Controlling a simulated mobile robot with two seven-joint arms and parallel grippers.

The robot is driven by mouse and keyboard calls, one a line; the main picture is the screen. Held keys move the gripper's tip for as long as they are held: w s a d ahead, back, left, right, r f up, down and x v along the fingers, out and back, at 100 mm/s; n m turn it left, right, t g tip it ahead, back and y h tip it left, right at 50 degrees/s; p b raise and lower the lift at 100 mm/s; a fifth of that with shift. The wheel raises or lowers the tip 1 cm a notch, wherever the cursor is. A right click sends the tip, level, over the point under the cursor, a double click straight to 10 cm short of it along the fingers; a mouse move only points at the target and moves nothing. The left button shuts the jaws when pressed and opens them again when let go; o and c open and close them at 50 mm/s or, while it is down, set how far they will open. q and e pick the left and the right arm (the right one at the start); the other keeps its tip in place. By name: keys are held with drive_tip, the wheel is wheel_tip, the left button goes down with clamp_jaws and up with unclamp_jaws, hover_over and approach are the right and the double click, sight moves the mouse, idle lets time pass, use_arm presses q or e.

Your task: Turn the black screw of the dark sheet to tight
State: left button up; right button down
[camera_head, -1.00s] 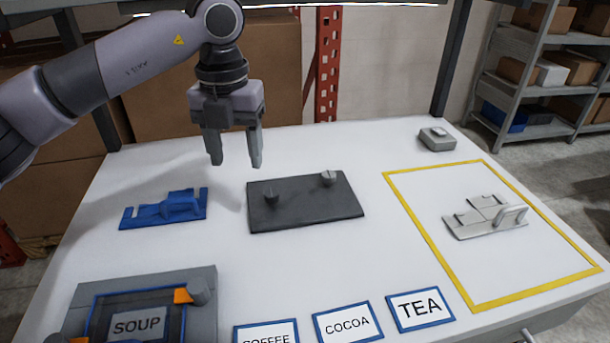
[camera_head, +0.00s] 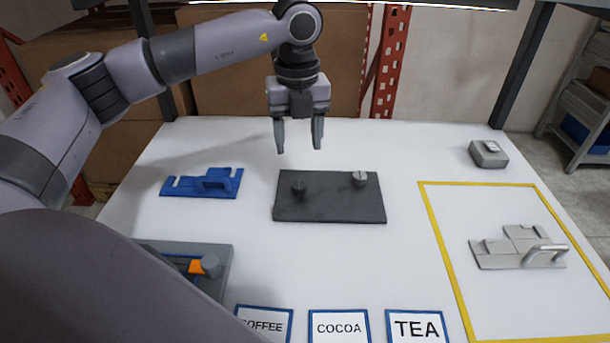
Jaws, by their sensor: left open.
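The dark sheet (camera_head: 330,205) lies flat in the middle of the white table. Its black screw (camera_head: 298,188) stands near the sheet's left end. A grey screw (camera_head: 360,179) with a slotted top stands near its right end. My left gripper (camera_head: 299,148) is open and empty, pointing down above the table behind the sheet's far left part, apart from both screws. My right gripper is not in view.
A blue bracket (camera_head: 203,183) lies left of the sheet. A metal plate with a handle (camera_head: 520,248) lies inside a yellow outline (camera_head: 447,265). A small grey box (camera_head: 488,154) stands at the back right. Label cards, including COCOA (camera_head: 338,327), line the front. My arm partly hides a grey panel (camera_head: 219,258).

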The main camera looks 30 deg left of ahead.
sight(299, 185)
use_arm(q)
wheel_tip(299, 185, down, 10)
drive_tip(key=shift+p, duration=0.75)
clamp_jaws()
